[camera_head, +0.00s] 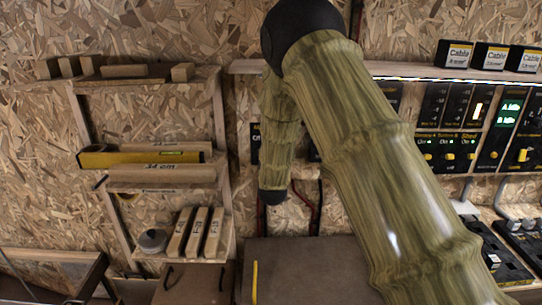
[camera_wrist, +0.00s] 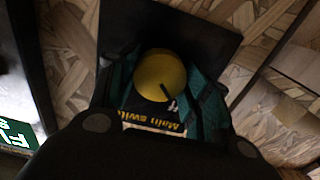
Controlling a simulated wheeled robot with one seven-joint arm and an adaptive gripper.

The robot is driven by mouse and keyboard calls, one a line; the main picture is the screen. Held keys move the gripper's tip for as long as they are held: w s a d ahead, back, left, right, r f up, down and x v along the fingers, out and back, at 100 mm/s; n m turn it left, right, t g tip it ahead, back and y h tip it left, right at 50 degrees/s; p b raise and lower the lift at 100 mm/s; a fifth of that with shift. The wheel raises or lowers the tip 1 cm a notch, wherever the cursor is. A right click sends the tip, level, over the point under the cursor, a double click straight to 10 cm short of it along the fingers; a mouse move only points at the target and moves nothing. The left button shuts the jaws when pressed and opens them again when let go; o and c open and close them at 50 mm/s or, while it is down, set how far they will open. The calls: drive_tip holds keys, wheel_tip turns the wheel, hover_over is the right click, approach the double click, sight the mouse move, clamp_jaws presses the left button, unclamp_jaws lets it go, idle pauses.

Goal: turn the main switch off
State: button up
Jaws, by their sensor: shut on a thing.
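The main switch has a round yellow knob (camera_wrist: 160,68) with a short black mark, seen close up in the wrist view. The mark points down and slightly right, close to partly hidden lettering that seems to end in "ff". In the head view my arm hides the knob and the gripper; only edges of a dark panel (camera_head: 255,143) show behind the arm.
A wooden rack (camera_head: 222,120) left of my arm holds a yellow level (camera_head: 140,157) and wooden blocks. A brown cabinet (camera_head: 300,268) stands below. Right are breaker panels (camera_head: 450,150) under a shelf with cable boxes (camera_head: 491,57). A lit green sign (camera_wrist: 15,133) edges the wrist view.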

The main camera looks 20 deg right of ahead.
drive_tip(key=shift+f, duration=0.1)
drive_tip(key=o, duration=1)
drive_tip(key=shift+o, duration=0.2)
drive_tip(key=v, duration=1.2)
